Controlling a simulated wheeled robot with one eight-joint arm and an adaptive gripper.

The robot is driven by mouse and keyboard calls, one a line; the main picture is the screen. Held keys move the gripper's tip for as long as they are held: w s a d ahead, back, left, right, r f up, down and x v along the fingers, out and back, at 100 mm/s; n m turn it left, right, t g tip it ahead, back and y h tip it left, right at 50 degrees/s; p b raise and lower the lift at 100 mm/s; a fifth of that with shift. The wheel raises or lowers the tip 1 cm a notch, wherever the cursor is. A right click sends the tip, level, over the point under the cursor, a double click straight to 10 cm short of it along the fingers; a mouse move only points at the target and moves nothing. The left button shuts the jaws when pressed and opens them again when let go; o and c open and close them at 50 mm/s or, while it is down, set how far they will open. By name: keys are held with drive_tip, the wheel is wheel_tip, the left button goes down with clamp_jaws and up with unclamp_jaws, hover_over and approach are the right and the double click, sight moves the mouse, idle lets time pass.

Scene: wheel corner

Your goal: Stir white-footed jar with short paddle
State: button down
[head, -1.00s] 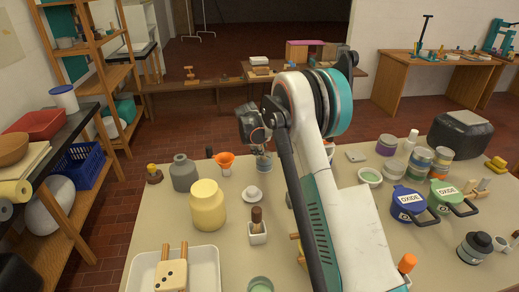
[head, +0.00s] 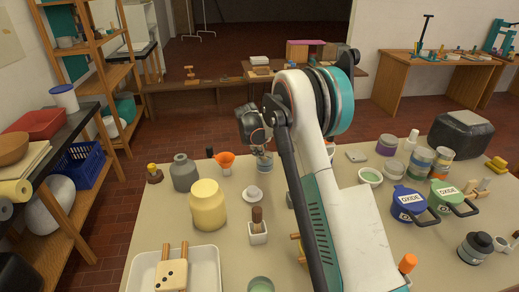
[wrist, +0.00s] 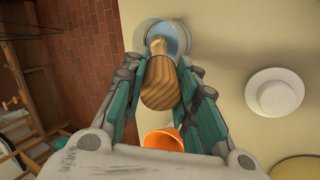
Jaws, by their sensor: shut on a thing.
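My gripper (wrist: 158,85) is shut on the wooden handle of the short paddle (wrist: 161,84). The handle points toward the wrist camera, and the paddle's far end meets the mouth of a jar. That jar (wrist: 173,30) has a pale rim and a blue-grey inside in the wrist view. In the head view the jar (head: 264,163) stands upright at the table's far edge, below my gripper (head: 259,143). The paddle's lower end is hidden, so I cannot tell how deep it sits. The jar's foot is too small to make out clearly.
An orange funnel (head: 225,161) stands close to the left of the jar. Blue and green oxide pots (head: 409,204) are at the right.

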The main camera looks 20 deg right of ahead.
drive_tip(key=shift+s+a+r+p, duration=0.1)
drive_tip(key=shift+s+r+p, duration=0.15)
drive_tip(key=shift+r+p, duration=0.85)
drive_tip(key=shift+s+a+r+p, duration=0.1)
drive_tip(key=shift+s+r+p, duration=0.15)
drive_tip(key=shift+r, duration=1.5)
drive_tip(key=shift+s+a+r+p, duration=0.1)
drive_tip(key=shift+s+r+p, duration=0.15)
drive_tip(key=shift+r+p, duration=0.85)
drive_tip(key=shift+r+b, duration=0.3)
drive_tip(key=shift+b, duration=0.15)
wheel_tip(320, 180, up, 4)
drive_tip(key=shift+r+p, duration=0.25)
drive_tip(key=shift+p, duration=0.9)
drive_tip(key=shift+s+d, duration=0.1)
